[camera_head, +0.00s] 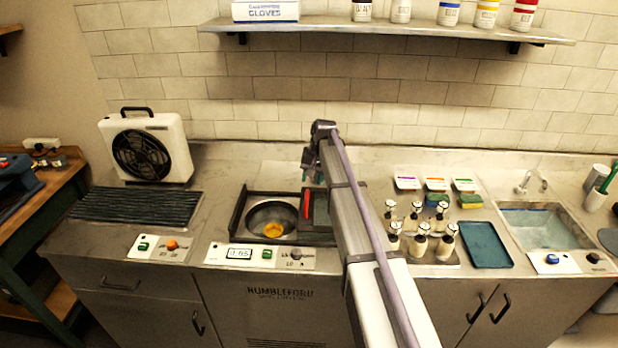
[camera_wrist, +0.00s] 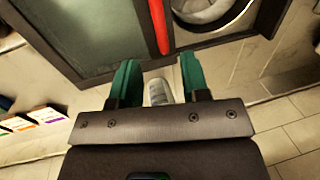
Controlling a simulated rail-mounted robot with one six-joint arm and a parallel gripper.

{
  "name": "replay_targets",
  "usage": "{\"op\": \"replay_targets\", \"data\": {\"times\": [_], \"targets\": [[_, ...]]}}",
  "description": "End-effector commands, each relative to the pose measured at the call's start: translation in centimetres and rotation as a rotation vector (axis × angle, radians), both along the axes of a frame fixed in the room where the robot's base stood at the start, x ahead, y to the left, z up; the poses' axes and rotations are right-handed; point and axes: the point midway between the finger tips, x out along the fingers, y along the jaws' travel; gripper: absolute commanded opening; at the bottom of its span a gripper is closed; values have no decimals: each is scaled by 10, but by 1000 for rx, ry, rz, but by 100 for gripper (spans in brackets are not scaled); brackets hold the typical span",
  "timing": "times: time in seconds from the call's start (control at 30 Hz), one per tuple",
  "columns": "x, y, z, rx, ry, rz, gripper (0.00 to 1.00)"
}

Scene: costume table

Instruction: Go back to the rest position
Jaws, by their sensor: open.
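My gripper (camera_head: 313,170) is at the end of my arm, which reaches over the counter toward the back wall. It hangs near the back edge of the sunken bowl station. In the wrist view my gripper (camera_wrist: 160,72) shows two teal fingers spread apart. A small pale ribbed item (camera_wrist: 159,92) shows between the fingers; I cannot tell whether it is touched or lies beyond them. A red bar (camera_wrist: 159,25) lies past the fingertips, beside a dark-framed panel (camera_wrist: 95,35).
The bowl (camera_head: 271,213) holds something yellow. A fan (camera_head: 146,148) stands left. Several bottles (camera_head: 419,242), a teal tray (camera_head: 486,245) and a sink (camera_head: 545,228) are right of my arm. A shelf (camera_head: 390,30) overhangs the back.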

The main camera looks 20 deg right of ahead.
Motion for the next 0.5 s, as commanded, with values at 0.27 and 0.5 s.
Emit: {"op": "replay_targets", "data": {"times": [0.27, 0.5], "targets": [[-2, -6, 32, 0, 0, 0, 42], [-5, -6, 30, -7, 0, 23, 42]]}}
